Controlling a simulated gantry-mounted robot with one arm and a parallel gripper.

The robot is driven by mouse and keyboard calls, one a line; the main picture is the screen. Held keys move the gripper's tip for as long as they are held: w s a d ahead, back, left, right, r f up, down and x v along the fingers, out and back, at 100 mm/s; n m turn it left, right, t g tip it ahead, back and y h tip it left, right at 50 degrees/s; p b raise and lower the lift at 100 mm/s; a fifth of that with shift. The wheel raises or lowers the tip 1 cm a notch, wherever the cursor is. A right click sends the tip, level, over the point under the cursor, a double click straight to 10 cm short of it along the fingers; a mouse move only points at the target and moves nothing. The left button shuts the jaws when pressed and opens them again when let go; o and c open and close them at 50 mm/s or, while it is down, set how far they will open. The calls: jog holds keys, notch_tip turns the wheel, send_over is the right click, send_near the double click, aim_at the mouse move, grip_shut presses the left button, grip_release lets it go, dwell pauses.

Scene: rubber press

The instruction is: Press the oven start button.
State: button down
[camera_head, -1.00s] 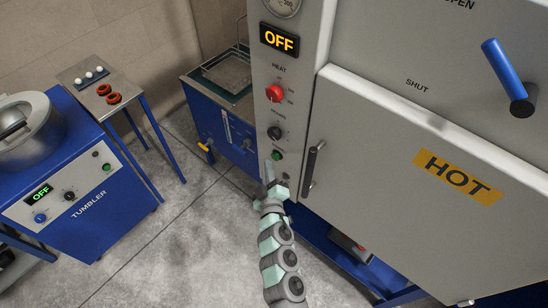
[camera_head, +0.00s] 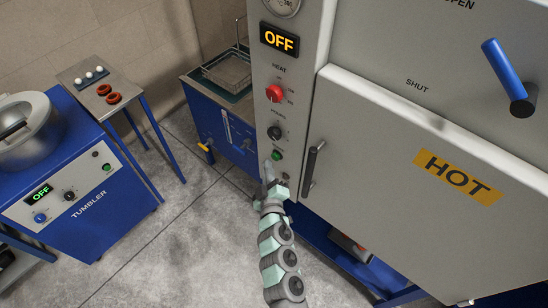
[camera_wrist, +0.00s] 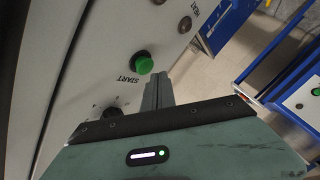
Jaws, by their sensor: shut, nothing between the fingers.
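The oven's start button is a green round button (camera_head: 277,155) low on the oven's grey control panel. In the wrist view the green button (camera_wrist: 143,65) stands out from the panel beside the word START. My gripper (camera_head: 265,165) is shut and empty, with its fingertips just below and left of the button in the head view. In the wrist view the closed fingers (camera_wrist: 158,88) are just to the right of the button. A small gap shows between them and the button there. The display above the panel (camera_head: 279,40) reads OFF.
A door handle (camera_head: 312,169) stands close to the right of my gripper.

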jog(key=shift+w+d, duration=0.1)
jog(key=shift+d, duration=0.05)
jog(key=shift+w+d, duration=0.15)
jog(key=shift+w, duration=0.05)
jog(key=shift+w+d, duration=0.55)
jog(key=shift+d, duration=0.05)
dwell(1.3)
dwell(0.3)
jog(key=shift+s+a, duration=0.85)
jog(key=shift+s, duration=0.05)
jog(key=s+a+b, duration=0.2)
jog(key=s+a, duration=0.1)
jog(key=shift+s+a, duration=0.25)
